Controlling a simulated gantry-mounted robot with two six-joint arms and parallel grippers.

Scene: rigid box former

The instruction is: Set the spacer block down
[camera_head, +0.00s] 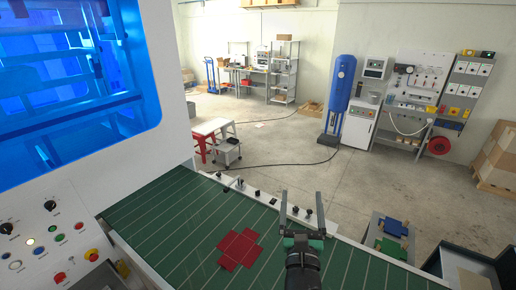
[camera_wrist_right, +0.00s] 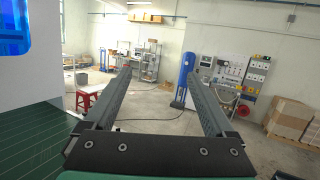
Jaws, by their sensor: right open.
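My right gripper (camera_head: 302,196) is in the lower middle of the head view, above the far edge of the green conveyor (camera_head: 170,215). Its two fingers are wide apart and point away toward the room. In the right wrist view the gripper (camera_wrist_right: 158,72) has nothing between its fingers. I cannot pick out the spacer block for certain. A blue piece (camera_head: 395,228) and a green piece (camera_head: 391,248) lie on grey stands to the right of the gripper. My left gripper is not in view.
A red cross-shaped blank (camera_head: 240,248) lies flat on the conveyor, left of my right arm. A white machine with a control panel (camera_head: 45,240) stands at left. A dark open bin (camera_head: 465,268) is at lower right. The floor beyond the conveyor is mostly clear.

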